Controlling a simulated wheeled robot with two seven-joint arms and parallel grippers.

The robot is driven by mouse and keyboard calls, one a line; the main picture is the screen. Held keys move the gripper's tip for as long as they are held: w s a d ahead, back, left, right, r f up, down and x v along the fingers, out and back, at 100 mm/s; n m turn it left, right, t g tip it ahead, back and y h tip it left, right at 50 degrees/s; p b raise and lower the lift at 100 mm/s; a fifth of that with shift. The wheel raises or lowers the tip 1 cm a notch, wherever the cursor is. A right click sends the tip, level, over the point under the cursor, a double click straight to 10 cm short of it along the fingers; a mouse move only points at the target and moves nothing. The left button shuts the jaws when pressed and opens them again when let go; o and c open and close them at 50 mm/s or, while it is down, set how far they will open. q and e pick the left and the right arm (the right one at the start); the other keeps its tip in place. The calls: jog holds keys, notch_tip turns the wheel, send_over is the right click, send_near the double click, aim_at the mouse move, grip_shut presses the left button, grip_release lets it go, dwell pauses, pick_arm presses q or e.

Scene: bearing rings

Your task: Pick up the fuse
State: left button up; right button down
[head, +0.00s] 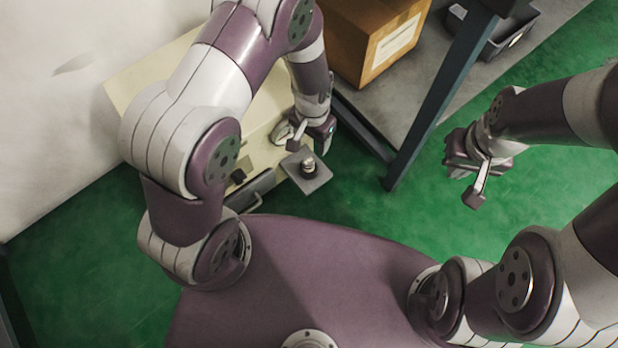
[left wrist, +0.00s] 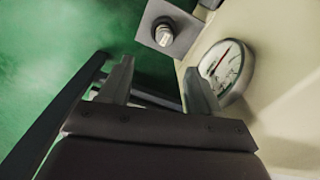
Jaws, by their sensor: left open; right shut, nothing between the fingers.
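The fuse (head: 308,165) is a small, light, capped cylinder upright on a square grey plate (head: 312,182) that juts from the front of a cream cabinet. In the left wrist view the fuse (left wrist: 164,36) sits on the plate (left wrist: 182,22), ahead of the fingers. My left gripper (head: 296,140) hangs close to the plate, on its far side in the head view. Its two fingers (left wrist: 158,85) are spread and empty, apart from the fuse. My right gripper (head: 470,178) is off to the right over the green floor, empty, with its fingertips hard to make out.
The cream cabinet (head: 150,75) carries a round gauge (left wrist: 226,68) beside the plate and a dark handle (head: 254,192). A dark table leg (head: 432,105) stands right of my left gripper. A cardboard box (head: 372,40) and dark bin (head: 508,38) are behind.

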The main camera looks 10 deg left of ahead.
aim_at(308, 161)
pick_arm(q)
jog(key=f+b, duration=0.3)
jog(key=f, duration=0.1)
jog(key=f+b, duration=0.3)
jog(key=f, duration=0.2)
jog(key=f+b, duration=0.3)
jog(key=f, duration=0.1)
jog(key=shift+a+f, duration=0.3)
jog(key=shift+a, duration=0.1)
jog(key=shift+r, duration=0.2)
jog(key=c, duration=1.2)
